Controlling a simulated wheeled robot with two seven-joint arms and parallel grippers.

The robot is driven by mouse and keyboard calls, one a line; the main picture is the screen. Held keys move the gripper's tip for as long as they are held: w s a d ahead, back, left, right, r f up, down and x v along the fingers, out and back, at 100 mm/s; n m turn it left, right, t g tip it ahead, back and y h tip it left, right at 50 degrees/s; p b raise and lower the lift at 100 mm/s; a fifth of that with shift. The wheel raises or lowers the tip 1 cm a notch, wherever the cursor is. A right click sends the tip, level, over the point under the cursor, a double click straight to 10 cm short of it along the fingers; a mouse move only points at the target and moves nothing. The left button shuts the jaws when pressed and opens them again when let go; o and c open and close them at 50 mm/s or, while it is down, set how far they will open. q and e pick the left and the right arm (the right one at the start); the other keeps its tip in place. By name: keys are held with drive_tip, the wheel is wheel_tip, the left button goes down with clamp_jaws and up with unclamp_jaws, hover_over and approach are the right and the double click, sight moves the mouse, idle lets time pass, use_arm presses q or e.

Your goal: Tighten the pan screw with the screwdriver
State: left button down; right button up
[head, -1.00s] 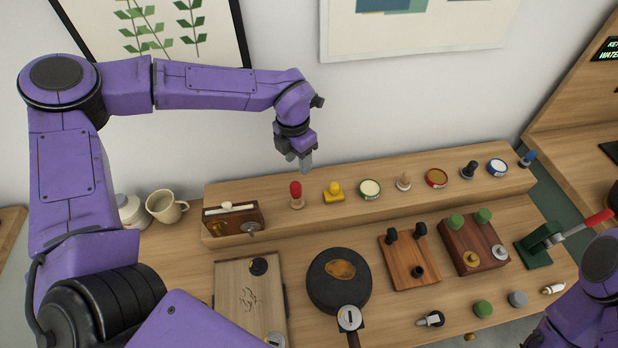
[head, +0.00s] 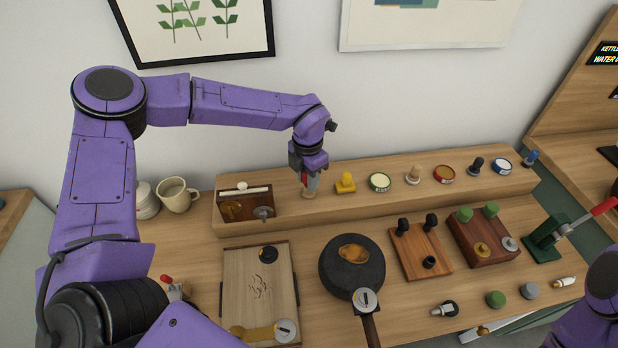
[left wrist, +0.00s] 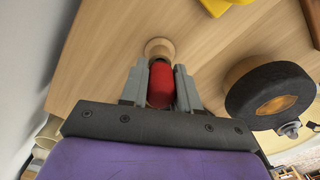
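A red-handled tool (head: 311,183), which looks like the screwdriver, stands upright in a round wooden base on the raised shelf. My left gripper (head: 309,184) points down at it. In the left wrist view its two grey fingers (left wrist: 160,88) flank the red handle (left wrist: 160,84) closely; whether they press on it I cannot tell. The tool's lower end is hidden in the base. The dark round pan (head: 352,283) lies on the counter, its handle towards me. A silver slotted screw (head: 365,299) sits where the handle joins. My right gripper is out of view.
Along the shelf to the right stand a yellow piece (head: 345,183) and several tins and stamps. A wooden box (head: 246,209) is on the left. A board (head: 260,285) lies left of the pan, a block with black knobs (head: 421,251) right of it.

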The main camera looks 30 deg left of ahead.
use_arm(q)
drive_tip(key=shift+w+f, duration=0.15)
drive_tip(key=shift+w, duration=0.15)
drive_tip(key=shift+r+p, duration=1.1)
drive_tip(key=shift+r, duration=0.15)
drive_tip(key=shift+r+p, duration=1.2)
drive_tip(key=shift+r, duration=0.15)
drive_tip(key=c, duration=1.5)
unclamp_jaws()
drive_tip(key=shift+f, duration=0.1)
drive_tip(key=shift+c, duration=0.2)
drive_tip(key=c, duration=0.3)
